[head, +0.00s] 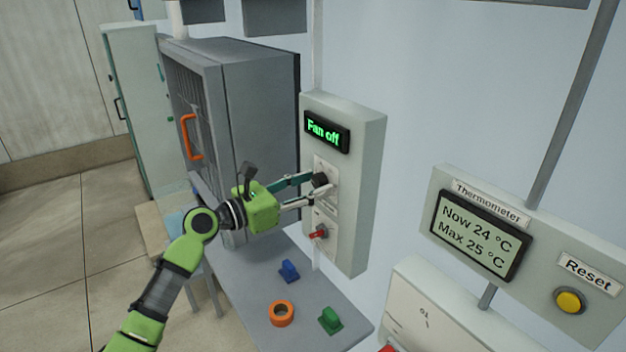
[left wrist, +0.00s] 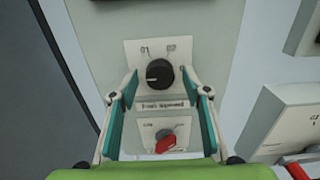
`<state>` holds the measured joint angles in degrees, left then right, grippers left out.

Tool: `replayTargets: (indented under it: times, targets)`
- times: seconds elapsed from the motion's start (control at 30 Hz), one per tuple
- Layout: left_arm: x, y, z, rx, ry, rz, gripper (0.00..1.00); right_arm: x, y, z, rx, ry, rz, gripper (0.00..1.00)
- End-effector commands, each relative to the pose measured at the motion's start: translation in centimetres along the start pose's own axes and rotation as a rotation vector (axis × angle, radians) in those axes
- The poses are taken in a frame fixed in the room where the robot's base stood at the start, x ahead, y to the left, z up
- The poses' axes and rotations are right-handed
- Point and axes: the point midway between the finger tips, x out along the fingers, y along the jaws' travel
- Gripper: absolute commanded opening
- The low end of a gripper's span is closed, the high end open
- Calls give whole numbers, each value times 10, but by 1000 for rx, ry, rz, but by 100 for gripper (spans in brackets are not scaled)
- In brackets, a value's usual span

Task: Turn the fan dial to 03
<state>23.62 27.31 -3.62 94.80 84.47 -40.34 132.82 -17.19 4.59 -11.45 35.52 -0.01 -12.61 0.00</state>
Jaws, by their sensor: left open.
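The fan dial is a round black knob (head: 321,181) on a white plate on the grey wall panel. In the left wrist view the black knob (left wrist: 160,73) has a pale pointer mark toward the left, with small position labels above it. My left gripper (head: 318,190) is open in front of the panel. In the left wrist view its fingers (left wrist: 162,92) stand on either side of the knob; I cannot tell whether they touch it. The display (head: 326,132) above reads "Fan off". My right gripper is in neither view.
A red switch (head: 319,233) sits just below the dial, also in the left wrist view (left wrist: 166,144). A shelf below holds a blue piece (head: 289,271), an orange ring (head: 281,313) and a green piece (head: 331,320). A grey cabinet (head: 262,110) stands left; a thermometer box (head: 480,235) hangs right.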

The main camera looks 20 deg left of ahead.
Motion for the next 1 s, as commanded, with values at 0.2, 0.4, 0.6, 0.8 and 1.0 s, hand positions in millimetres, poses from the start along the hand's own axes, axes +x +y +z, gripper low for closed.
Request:
replayTargets:
  times: [0.2, 0.4, 0.6, 0.8, 1.0]
  targets:
    - [6, 0, 0, 0, 1, -1, 44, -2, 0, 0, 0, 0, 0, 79]
    - [6, 0, 0, 0, 1, 0, 33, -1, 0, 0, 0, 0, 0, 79]
    - [6, 0, 0, 0, 1, 0, 5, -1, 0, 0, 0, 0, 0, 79]
    - [6, 0, 0, 13, 1, 0, 5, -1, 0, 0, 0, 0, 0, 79]
    - [6, 0, -1, 83, 0, 0, 5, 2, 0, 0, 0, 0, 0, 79]
